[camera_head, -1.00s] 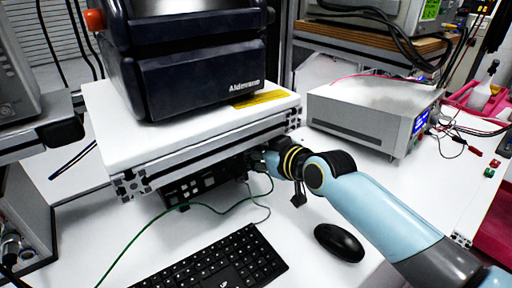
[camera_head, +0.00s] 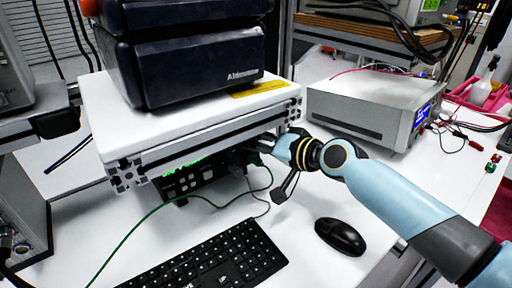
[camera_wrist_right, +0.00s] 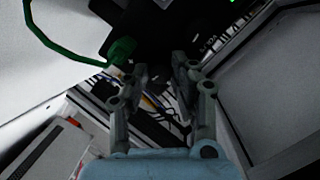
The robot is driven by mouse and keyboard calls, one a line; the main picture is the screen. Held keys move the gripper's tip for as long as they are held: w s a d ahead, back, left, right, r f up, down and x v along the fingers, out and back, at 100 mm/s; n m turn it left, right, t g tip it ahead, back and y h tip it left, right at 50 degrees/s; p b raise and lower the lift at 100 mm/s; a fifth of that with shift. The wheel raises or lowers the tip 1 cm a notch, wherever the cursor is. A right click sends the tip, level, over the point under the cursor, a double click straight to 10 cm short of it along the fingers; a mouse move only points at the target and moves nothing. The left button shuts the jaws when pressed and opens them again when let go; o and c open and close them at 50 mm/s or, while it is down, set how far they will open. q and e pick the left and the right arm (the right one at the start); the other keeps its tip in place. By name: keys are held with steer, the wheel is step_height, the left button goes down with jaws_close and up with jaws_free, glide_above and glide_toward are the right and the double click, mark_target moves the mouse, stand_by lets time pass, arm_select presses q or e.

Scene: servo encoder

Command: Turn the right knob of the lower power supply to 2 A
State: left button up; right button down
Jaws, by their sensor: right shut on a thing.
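The lower power supply (camera_head: 195,180) is a dark box under the white shelf, with green lit digits and a row of buttons on its front. Its right end is hidden by the shelf and my right gripper (camera_head: 262,150), which reaches in from the right. In the right wrist view the dark face of the supply (camera_wrist_right: 150,28) is at the top. My right gripper (camera_wrist_right: 158,75) is there with its fingers on both sides of a small dark knob (camera_wrist_right: 158,72), shut on it. The knob's marks and the digits are too small to read. My left gripper is not in view.
A green cable (camera_head: 150,212) runs from the supply across the table; its green plug (camera_wrist_right: 121,50) is beside my fingers. A keyboard (camera_head: 215,260) and mouse (camera_head: 340,236) lie in front. The white shelf (camera_head: 120,130) hangs low over the supply. A grey instrument (camera_head: 365,105) stands right.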

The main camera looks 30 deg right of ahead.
steer(key=shift+f+m+b, duration=0.1)
steer(key=shift+m+b, duration=0.4)
steer(key=shift+m, duration=0.8)
steer(key=c, duration=1.4)
jaws_free()
steer(key=v, duration=1.2)
steer(key=shift+d+f, duration=0.2)
steer(key=shift+f, duration=0.05)
